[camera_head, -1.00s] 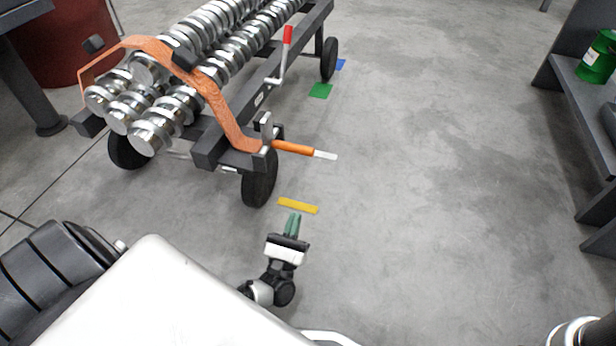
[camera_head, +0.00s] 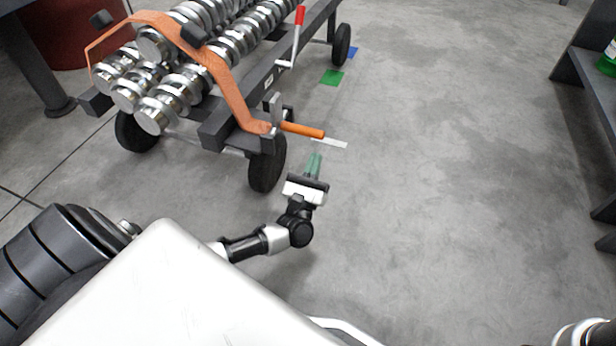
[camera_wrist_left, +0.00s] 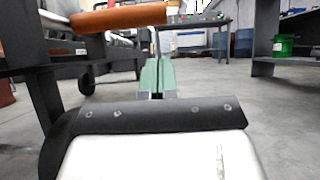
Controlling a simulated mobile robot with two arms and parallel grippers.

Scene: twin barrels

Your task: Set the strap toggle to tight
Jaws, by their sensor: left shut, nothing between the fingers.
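The orange strap (camera_head: 228,88) runs over the ends of the steel shafts on the dark cart. At its lower right end is a grey bracket (camera_head: 274,106) with an orange toggle handle (camera_head: 303,130) sticking out to the right, roughly level. My left gripper (camera_head: 314,163), with green fingers, is shut and empty, just below the handle's outer end in the head view, not visibly gripping it. In the left wrist view the handle (camera_wrist_left: 118,18) crosses the upper left, above and left of the shut fingers (camera_wrist_left: 157,76). My right gripper is not in view.
The cart's front wheel (camera_head: 267,162) is close left of my left gripper. A red-handled lever (camera_head: 299,18) rises from the cart's side. The floor to the right is clear up to a dark shelf (camera_head: 590,90).

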